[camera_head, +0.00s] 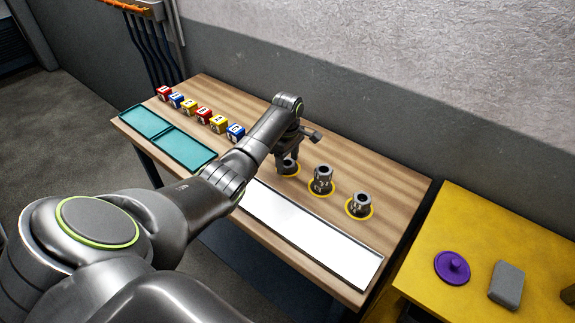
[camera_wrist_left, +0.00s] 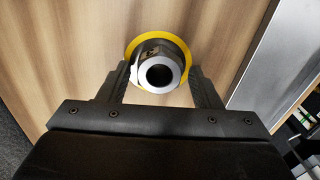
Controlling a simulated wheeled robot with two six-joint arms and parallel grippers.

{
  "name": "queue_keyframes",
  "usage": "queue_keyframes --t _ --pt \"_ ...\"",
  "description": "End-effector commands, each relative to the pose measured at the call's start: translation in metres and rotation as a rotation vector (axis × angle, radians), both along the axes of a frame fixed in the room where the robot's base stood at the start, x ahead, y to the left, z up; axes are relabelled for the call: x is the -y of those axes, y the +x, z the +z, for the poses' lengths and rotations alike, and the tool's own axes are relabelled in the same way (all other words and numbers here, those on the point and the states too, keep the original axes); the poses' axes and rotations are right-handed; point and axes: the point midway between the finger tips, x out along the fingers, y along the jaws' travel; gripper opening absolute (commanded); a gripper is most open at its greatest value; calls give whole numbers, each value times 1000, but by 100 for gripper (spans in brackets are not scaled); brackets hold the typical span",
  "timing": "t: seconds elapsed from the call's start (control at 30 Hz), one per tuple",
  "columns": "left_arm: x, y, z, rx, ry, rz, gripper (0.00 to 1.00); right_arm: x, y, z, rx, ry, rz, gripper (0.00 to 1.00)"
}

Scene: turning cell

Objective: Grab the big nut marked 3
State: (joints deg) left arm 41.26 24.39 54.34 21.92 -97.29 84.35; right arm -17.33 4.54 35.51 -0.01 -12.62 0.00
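Three grey metal nuts stand on yellow ring marks on the wooden table. The leftmost nut (camera_head: 289,170) is partly hidden under my left gripper (camera_head: 287,160). The middle nut (camera_head: 321,182) and the right nut (camera_head: 360,204) stand free. In the left wrist view the nut (camera_wrist_left: 159,73) shows end-on with a dark hole, between the two fingers of my left gripper (camera_wrist_left: 160,82). The fingers are open, one on each side, with small gaps to the nut. My right gripper is not in view.
A white strip (camera_head: 315,236) lies along the table's front edge. A teal tray (camera_head: 186,147) and a row of red, blue and yellow numbered cubes (camera_head: 203,113) are at the left. A yellow table (camera_head: 480,225) at the right holds a purple lid (camera_head: 452,267) and a grey block (camera_head: 507,284).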

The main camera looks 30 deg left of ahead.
Motion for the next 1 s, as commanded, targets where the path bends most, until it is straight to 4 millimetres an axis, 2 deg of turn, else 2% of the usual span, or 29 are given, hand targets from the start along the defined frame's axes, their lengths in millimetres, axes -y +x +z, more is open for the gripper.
queue_keyframes --t 0.03,0.33,0.57,0.67,1.0 --pt "0 0 0 0 0 0 52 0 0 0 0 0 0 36" --pt "0 0 1 1 0 0 13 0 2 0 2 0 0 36" --pt "0 1 2 3 1 0 13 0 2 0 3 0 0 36" --pt "-1 2 10 6 1 0 13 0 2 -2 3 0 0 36" --pt "-1 2 74 7 2 0 13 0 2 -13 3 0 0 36"
